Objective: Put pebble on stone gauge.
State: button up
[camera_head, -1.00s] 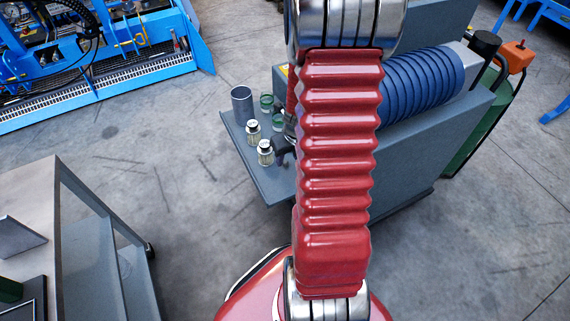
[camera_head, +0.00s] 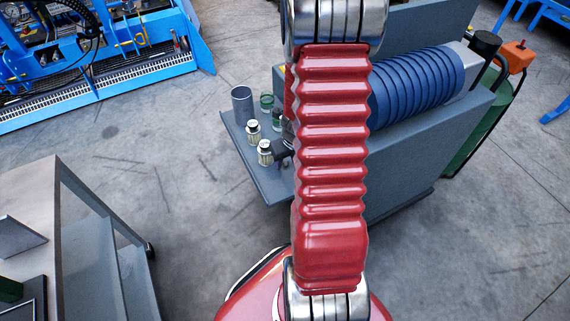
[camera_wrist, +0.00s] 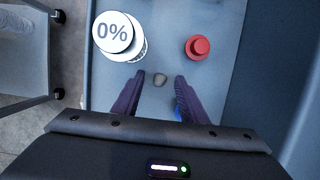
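A small grey-brown pebble (camera_wrist: 160,79) lies on the pale grey tray surface in the wrist view. My gripper (camera_wrist: 159,77) is open, with its two dark purple fingers on either side of the pebble and gaps between. I cannot tell how far above the tray the fingertips are. A white round piece with "0%" on its top (camera_wrist: 113,32) stands ahead and left of the fingers; it may be the stone gauge. In the head view, my arm hides most of the gripper and I cannot make out the pebble.
A red round knob-like piece (camera_wrist: 198,47) stands ahead and right of the fingers. In the head view, the grey shelf (camera_head: 262,182) holds a grey cylinder (camera_head: 242,104), green glass jars (camera_head: 266,102) and two pale-topped jars (camera_head: 265,153). A blue ribbed cylinder (camera_head: 420,85) lies behind.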

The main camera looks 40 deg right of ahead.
grip_shut()
dwell(0.3)
notch_tip(320, 180, up, 10)
dwell(0.9)
dwell(0.5)
